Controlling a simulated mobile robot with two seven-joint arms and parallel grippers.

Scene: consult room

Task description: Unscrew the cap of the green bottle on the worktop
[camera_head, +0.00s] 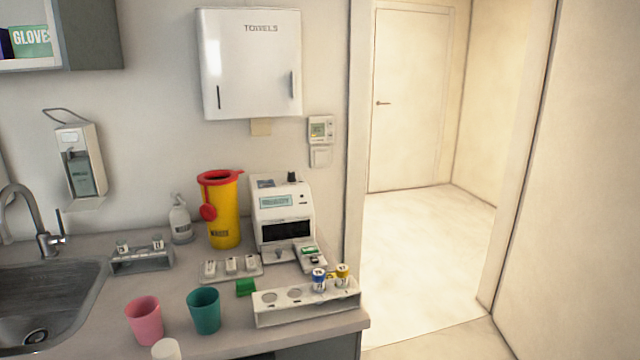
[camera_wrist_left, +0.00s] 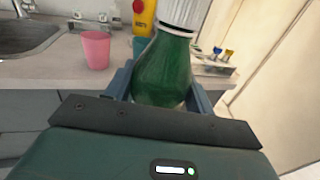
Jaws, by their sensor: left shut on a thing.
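The green bottle (camera_wrist_left: 166,72) with a ribbed white cap (camera_wrist_left: 183,14) fills the middle of the left wrist view. My left gripper (camera_wrist_left: 166,98) is shut on the bottle's body, with a blue-grey finger on either side. The cap is on the bottle's neck and leans to the right in that view. The bottle shows in front of the worktop's front edge. In the head view a white round top, which looks like the cap (camera_head: 166,350), shows at the bottom edge; the bottle's body and my left gripper are out of that view. My right gripper is in neither view.
The worktop (camera_head: 105,300) holds a pink cup (camera_head: 144,320), a teal cup (camera_head: 204,311), a white rack (camera_head: 305,303) with two vials, a yellow sharps bin (camera_head: 223,212) and an analyser (camera_head: 284,215). The sink (camera_head: 50,300) lies left. An open doorway is right.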

